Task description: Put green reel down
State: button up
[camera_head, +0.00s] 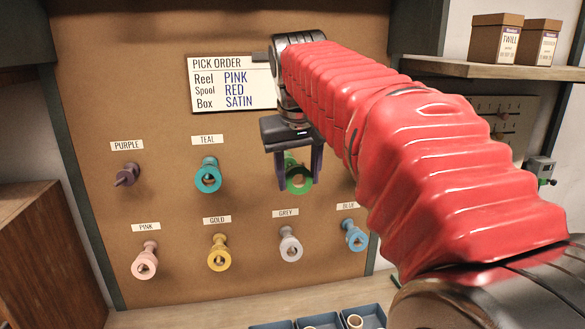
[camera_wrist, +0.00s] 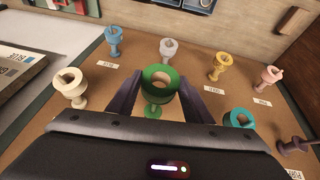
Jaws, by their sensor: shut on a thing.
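The green reel (camera_head: 300,185) is between the two fingers of my gripper (camera_head: 297,170), in front of the brown pegboard (camera_head: 150,80). In the wrist view the green reel (camera_wrist: 160,97) sits in the middle, with my gripper (camera_wrist: 159,82) shut on it. Its open end faces the camera and its lower flange shows below. I cannot tell whether it sits on a peg or is clear of the board. Its label is hidden behind my gripper or arm.
A teal reel (camera_head: 208,176) hangs left of the green one. Grey (camera_head: 290,245), gold (camera_head: 219,254), pink (camera_head: 146,261) and blue (camera_head: 354,236) reels hang below. A cream reel (camera_wrist: 70,85) shows in the wrist view. Blue bins (camera_head: 345,319) stand below.

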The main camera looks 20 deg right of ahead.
jog(key=s+a, duration=0.2)
jog(key=s, duration=0.8)
jog(key=shift+s, duration=0.2)
